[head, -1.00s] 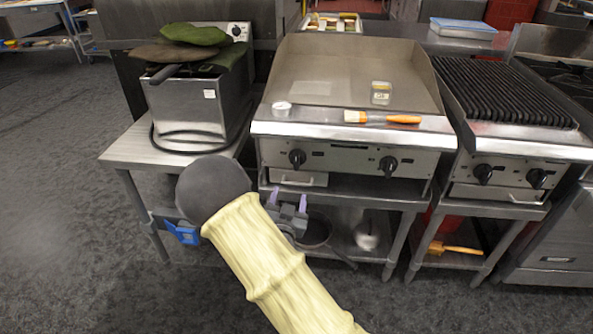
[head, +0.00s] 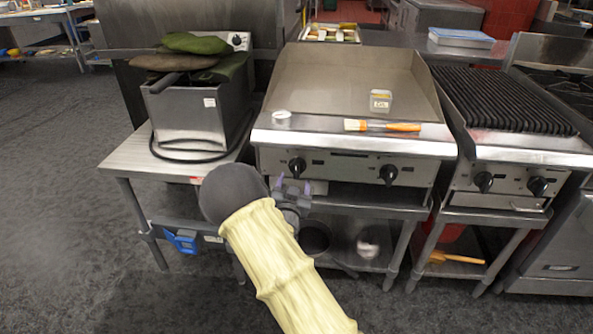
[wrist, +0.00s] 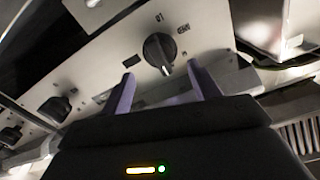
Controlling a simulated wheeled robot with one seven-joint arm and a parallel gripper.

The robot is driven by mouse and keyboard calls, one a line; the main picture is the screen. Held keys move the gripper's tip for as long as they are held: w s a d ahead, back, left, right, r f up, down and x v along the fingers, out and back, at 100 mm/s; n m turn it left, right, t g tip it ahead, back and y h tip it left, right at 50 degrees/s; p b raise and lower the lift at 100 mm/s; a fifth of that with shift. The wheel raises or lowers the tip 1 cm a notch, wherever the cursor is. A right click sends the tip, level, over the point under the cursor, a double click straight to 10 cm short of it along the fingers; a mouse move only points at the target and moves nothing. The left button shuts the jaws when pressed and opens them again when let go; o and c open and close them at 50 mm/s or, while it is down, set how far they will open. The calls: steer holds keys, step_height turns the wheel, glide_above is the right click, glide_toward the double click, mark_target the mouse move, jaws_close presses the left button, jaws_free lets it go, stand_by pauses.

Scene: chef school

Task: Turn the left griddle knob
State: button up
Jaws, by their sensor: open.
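The left griddle knob (head: 297,165) is a black round dial on the front panel of the steel griddle (head: 350,80). In the wrist view, which looks turned over, this knob (wrist: 158,50) sits just beyond the gap between my fingertips. My gripper (head: 293,187) is open and empty, with two purple fingers, just below and in front of the knob in the head view. In the wrist view my gripper (wrist: 160,72) has one finger on each side of the knob's line. I cannot tell whether either finger touches it. The right griddle knob (head: 388,174) is farther right.
A fryer (head: 190,115) stands left on a steel table (head: 125,160). A brush (head: 385,126), a small cup (head: 281,117) and a small container (head: 380,100) rest on the griddle. A char grill (head: 500,100) stands right. Below the griddle is a shelf (head: 340,255).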

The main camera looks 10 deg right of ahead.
mark_target(296, 172)
steer(key=x, duration=0.7)
steer(key=shift+w+b, duration=0.3)
steer(key=shift+b, duration=0.05)
steer(key=c, duration=0.7)
